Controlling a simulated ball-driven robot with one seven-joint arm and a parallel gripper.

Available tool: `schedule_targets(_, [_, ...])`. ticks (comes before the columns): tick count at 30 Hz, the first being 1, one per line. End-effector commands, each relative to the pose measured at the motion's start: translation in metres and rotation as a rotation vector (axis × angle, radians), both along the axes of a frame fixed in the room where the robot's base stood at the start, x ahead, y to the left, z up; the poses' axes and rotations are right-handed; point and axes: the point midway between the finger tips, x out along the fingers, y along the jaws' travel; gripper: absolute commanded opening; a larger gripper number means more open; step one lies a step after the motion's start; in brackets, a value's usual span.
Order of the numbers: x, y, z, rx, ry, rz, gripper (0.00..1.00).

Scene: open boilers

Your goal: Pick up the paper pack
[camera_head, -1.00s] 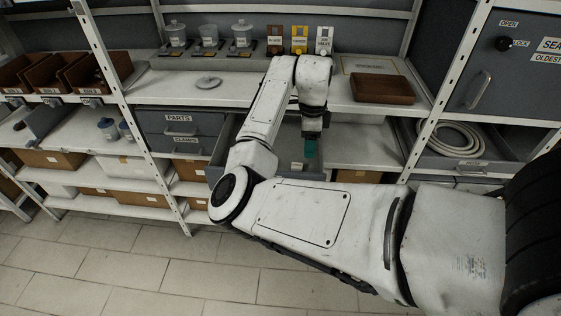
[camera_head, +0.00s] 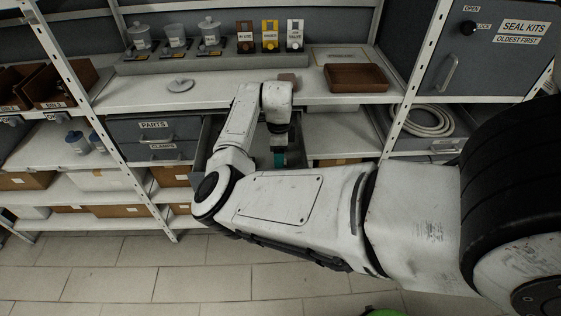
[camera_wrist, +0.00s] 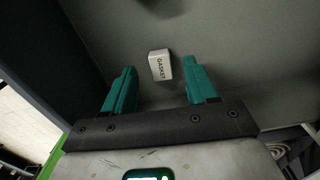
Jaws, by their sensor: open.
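A small white pack labelled GASKET (camera_wrist: 160,65) lies on the grey floor of the open drawer in the wrist view. My gripper (camera_head: 280,158) reaches down into the open drawer (camera_head: 205,140) under the counter. In the wrist view its two teal fingers are apart. The pack appears between and slightly beyond the fingertips, with nothing held. I cannot tell how far the fingertips are above it. In the head view my arm and gripper hide the pack.
The counter edge (camera_head: 225,95) runs above the drawer. A brown tray (camera_head: 357,77), a grey lid (camera_head: 180,85) and a small brown block (camera_head: 288,77) lie on the counter. Closed drawers labelled PARTS (camera_head: 153,125) and CLAMPS stand to the left. Shelf posts flank the bay.

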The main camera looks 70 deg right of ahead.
Motion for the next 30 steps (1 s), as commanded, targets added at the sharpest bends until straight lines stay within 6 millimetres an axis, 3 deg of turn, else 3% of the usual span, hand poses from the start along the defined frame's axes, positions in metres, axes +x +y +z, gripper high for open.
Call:
schedule_targets(6, [0.000, -0.001, -0.022, 0.000, 0.000, 0.001, 0.57])
schedule_targets(14, [0.000, -0.001, -0.025, -0.001, 0.000, 0.001, 0.57])
schedule_targets(30, [0.000, -0.001, -0.024, -0.001, 0.000, 0.001, 0.06])
